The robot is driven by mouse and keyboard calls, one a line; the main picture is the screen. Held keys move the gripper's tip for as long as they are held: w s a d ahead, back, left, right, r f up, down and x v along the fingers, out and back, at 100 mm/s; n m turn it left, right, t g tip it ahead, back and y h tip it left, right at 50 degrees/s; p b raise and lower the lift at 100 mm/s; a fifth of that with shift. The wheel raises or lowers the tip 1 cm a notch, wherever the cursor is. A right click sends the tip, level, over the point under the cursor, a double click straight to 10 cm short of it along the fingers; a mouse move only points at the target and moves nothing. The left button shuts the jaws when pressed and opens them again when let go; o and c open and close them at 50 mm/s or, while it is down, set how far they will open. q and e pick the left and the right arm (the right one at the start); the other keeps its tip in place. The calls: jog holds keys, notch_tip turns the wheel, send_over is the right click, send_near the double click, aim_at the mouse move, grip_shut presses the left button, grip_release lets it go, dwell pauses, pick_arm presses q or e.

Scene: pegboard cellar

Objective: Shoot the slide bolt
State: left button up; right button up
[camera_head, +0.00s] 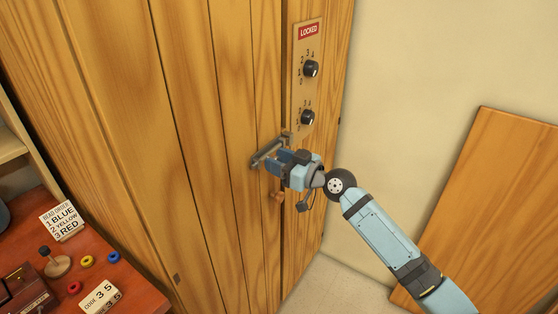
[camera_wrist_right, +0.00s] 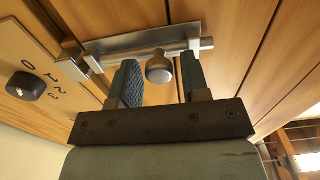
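The slide bolt (camera_head: 266,154) is a grey metal bolt on the wooden door, just left of the panel with dials. In the right wrist view its backing plate (camera_wrist_right: 150,46) and rod run across the top, with a round knob (camera_wrist_right: 159,68) sticking out. A metal bracket (camera_wrist_right: 92,60) stands at the rod's left end; I cannot tell whether the rod tip is inside it. My right gripper (camera_head: 284,158) is at the bolt. Its two fingers (camera_wrist_right: 160,84) are open on either side of the knob, with gaps showing. My left gripper is not in view.
The panel carries a red LOCKED sign (camera_head: 309,30), an upper dial (camera_head: 311,69) and a lower dial (camera_head: 307,118). A wooden peg (camera_head: 277,195) is below the bolt. A red-brown table (camera_head: 130,290) with cards and coloured rings is at lower left. A wooden board (camera_head: 500,200) leans at right.

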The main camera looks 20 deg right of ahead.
grip_shut()
jog(key=shift+w+d+r+b, duration=0.1)
jog(key=shift+w+d+b, duration=0.65)
jog(key=shift+d+b, duration=0.35)
jog(key=shift+w+d+b, duration=0.7)
jog(key=shift+d+b, duration=0.2)
jog(key=shift+b, duration=0.4)
jog(key=shift+o, duration=1.3)
grip_release()
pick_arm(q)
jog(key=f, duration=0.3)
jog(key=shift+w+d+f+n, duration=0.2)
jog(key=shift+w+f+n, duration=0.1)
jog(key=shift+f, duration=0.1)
pick_arm(e)
jog(key=shift+w, duration=0.1)
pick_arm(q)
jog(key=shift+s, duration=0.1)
